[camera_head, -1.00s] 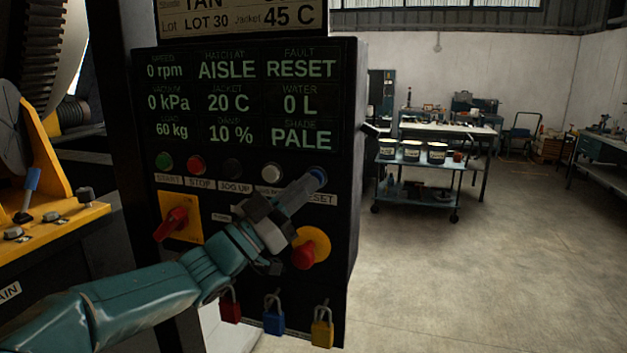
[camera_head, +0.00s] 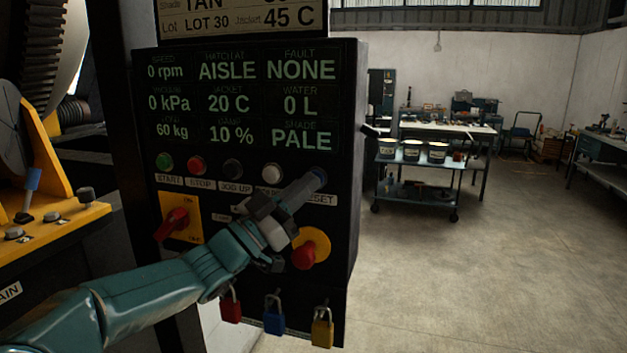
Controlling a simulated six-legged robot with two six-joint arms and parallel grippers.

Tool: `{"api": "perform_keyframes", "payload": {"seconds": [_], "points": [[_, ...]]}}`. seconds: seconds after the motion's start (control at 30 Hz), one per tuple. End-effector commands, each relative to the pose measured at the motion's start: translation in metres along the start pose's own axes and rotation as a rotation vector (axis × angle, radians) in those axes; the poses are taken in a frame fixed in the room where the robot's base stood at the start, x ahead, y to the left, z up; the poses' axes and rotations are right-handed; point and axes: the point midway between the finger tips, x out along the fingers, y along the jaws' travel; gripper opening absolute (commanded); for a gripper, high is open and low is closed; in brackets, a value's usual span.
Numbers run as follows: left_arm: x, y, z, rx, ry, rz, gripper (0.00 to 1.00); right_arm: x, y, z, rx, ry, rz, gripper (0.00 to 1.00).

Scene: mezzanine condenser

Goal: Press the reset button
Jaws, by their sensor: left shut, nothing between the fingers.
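The black control panel (camera_head: 341,200) stands in front of me. My left gripper (camera_head: 314,183) is shut and empty, its fingertips at the reset button's place above the RESET label (camera_head: 321,200). The blue button at that place is mostly or fully hidden behind the fingertips, so I cannot tell how far it is pressed. The panel display (camera_head: 300,70) reads NONE under FAULT. My right gripper is not in view.
Green (camera_head: 165,161), red (camera_head: 196,165), black and white (camera_head: 271,173) buttons line the same row. Below are a red rotary switch (camera_head: 172,223), a red knob on yellow (camera_head: 305,254) and hanging padlocks (camera_head: 273,318). Open floor (camera_head: 480,270) lies right.

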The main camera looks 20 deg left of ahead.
Motion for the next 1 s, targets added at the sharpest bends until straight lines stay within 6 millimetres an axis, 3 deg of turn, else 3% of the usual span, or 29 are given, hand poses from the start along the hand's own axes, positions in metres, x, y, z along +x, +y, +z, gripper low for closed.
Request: {"api": "perform_keyframes", "payload": {"seconds": [1.0], "points": [[-0.013,0.009,-0.009,0.000,0.000,0.000,0.00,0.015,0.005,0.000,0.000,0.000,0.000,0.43]]}}
